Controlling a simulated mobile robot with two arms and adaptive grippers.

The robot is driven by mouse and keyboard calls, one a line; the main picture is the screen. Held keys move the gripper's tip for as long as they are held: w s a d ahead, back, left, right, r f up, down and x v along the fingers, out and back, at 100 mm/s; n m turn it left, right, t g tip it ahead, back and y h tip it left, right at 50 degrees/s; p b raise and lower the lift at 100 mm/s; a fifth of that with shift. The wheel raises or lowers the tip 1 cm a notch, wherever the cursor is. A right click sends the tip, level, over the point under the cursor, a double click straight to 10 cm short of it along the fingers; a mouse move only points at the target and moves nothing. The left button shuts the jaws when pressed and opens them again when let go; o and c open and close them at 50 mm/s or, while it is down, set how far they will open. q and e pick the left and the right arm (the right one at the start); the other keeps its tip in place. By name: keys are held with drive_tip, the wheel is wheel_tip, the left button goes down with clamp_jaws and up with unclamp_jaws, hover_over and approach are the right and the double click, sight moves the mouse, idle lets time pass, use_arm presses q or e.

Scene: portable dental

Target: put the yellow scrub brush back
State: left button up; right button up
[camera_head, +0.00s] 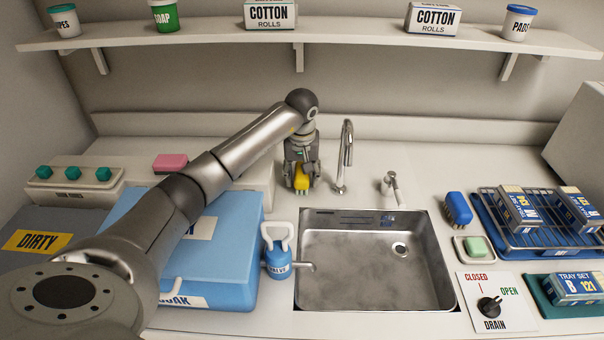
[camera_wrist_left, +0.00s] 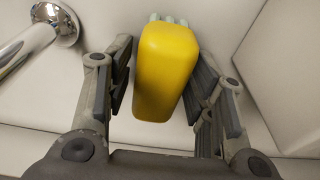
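The yellow scrub brush (camera_head: 302,176) is at the back of the counter, left of the faucet. In the left wrist view the yellow brush (camera_wrist_left: 166,75) has its pale bristles facing away from the camera. My left gripper (camera_head: 301,172) reaches down over it. Its fingers (camera_wrist_left: 163,80) stand on both sides of the brush, with a narrow gap at the left finger; the right finger is very close or touching, I cannot tell which. The underside of the brush is mostly hidden. My right gripper is not in view.
The faucet (camera_head: 345,158) stands just right of the gripper, behind the sink (camera_head: 350,265). A blue brush (camera_head: 458,208), a soap dish (camera_head: 462,250) and a wire rack (camera_head: 545,235) are at right. A blue bin (camera_head: 235,245) and small jug (camera_head: 278,262) are at left.

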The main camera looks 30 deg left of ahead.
sight(302, 174)
use_arm(q)
drive_tip(key=shift+r, duration=0.1)
drive_tip(key=shift+r, duration=0.2)
drive_tip(key=r, duration=0.3)
drive_tip(key=s+r, duration=0.1)
drive_tip(key=r, duration=0.3)
drive_tip(key=d+r+b, duration=0.1)
drive_tip(key=r, duration=0.2)
drive_tip(key=shift+s+r, duration=0.15)
drive_tip(key=shift+r, duration=0.1)
drive_tip(key=shift+s+r, duration=0.1)
drive_tip(key=shift+r, duration=0.45)
